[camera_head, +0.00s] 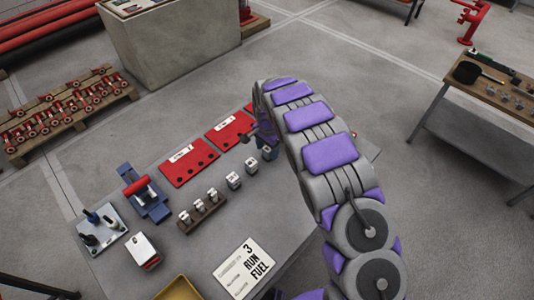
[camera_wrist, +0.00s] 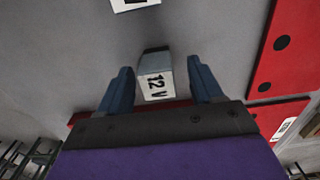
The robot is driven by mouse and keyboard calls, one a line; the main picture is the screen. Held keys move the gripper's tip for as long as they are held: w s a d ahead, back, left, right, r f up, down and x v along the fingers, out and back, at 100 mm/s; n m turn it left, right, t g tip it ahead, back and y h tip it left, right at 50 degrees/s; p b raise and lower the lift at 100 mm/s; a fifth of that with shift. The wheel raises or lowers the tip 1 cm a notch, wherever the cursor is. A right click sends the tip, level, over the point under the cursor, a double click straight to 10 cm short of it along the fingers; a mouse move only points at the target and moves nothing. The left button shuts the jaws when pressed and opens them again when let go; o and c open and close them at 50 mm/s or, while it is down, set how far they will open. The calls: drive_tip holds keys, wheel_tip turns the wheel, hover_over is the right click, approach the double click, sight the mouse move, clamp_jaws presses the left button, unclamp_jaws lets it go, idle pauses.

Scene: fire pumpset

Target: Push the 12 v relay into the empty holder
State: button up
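The 12 V relay (camera_wrist: 155,78) is a small grey block with a white label reading "12 V". In the wrist view it stands between the two blue fingers of my gripper (camera_wrist: 160,88), with a visible gap at the right finger. My gripper is open. In the head view my gripper (camera_head: 260,137) is at the table's far side, by a small relay (camera_head: 267,153). Two similar relays (camera_head: 251,166) (camera_head: 234,181) stand in a line to its lower left. A brown holder strip (camera_head: 203,214) carries several relays. I cannot tell which place in it is empty.
The grey table (camera_head: 205,250) also holds red panels (camera_head: 188,163), a blue vise-like tool (camera_head: 147,195), a plate with dark posts (camera_head: 102,230), a white box (camera_head: 143,250), a yellow tray (camera_head: 179,289) and a "3 RUN FUEL" sign (camera_head: 244,268).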

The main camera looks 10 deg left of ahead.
drive_tip(key=shift+d, duration=0.2)
drive_tip(key=c, duration=0.4)
drive_tip(key=shift+a, duration=0.1)
drive_tip(key=c, duration=0.6)
drive_tip(key=shift+r, duration=0.2)
